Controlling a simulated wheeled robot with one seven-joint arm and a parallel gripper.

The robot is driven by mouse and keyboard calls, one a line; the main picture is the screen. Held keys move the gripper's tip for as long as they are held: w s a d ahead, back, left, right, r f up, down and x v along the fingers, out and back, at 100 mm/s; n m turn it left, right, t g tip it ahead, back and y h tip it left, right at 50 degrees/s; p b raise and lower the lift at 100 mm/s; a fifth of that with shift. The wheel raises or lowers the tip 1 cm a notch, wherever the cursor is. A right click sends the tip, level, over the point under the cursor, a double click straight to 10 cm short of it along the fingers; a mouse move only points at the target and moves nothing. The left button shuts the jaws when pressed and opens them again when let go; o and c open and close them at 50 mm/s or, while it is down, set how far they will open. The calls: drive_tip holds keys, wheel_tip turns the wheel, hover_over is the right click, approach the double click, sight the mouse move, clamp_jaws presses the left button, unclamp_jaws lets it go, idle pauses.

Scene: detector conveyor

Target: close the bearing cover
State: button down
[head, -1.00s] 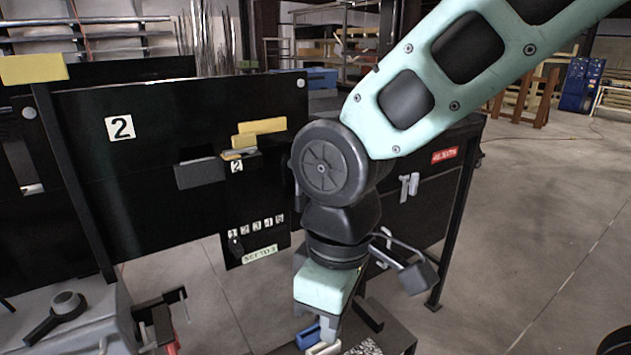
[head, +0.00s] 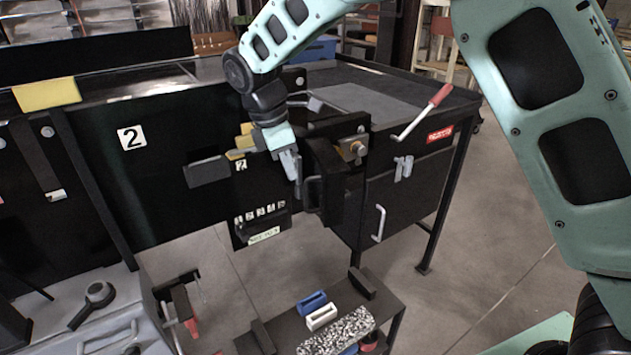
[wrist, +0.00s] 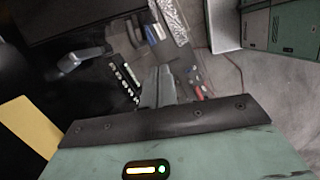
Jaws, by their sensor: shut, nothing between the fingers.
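What looks like the bearing cover is a dark hinged plate (head: 328,182), standing out from the front of the black cabinet. It appears swung open, beside a brass-coloured fitting (head: 356,148). My gripper (head: 293,176) is just left of this plate, pointing down, with its fingers together and empty. I cannot tell whether it touches the plate. In the wrist view my gripper (wrist: 159,74) shows its fingers close together, with nothing visible between them. The cover cannot be made out clearly in that view.
A lever with a red grip (head: 436,97) sticks out right of the fitting. The black panel marked 2 (head: 100,170) is to the left, with a yellow block (head: 48,94) on its edge. A low shelf (head: 285,328) below holds blue and white blocks. Open floor lies at right.

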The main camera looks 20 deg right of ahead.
sight(317, 186)
drive_tip(key=d+f+p, duration=0.3)
drive_tip(key=d+f, duration=0.2)
drive_tip(key=f, duration=0.1)
drive_tip(key=shift+d+p, duration=0.25)
drive_tip(key=shift+p, duration=0.15)
drive_tip(key=shift+s, duration=0.1)
drive_tip(key=shift+d, duration=0.15)
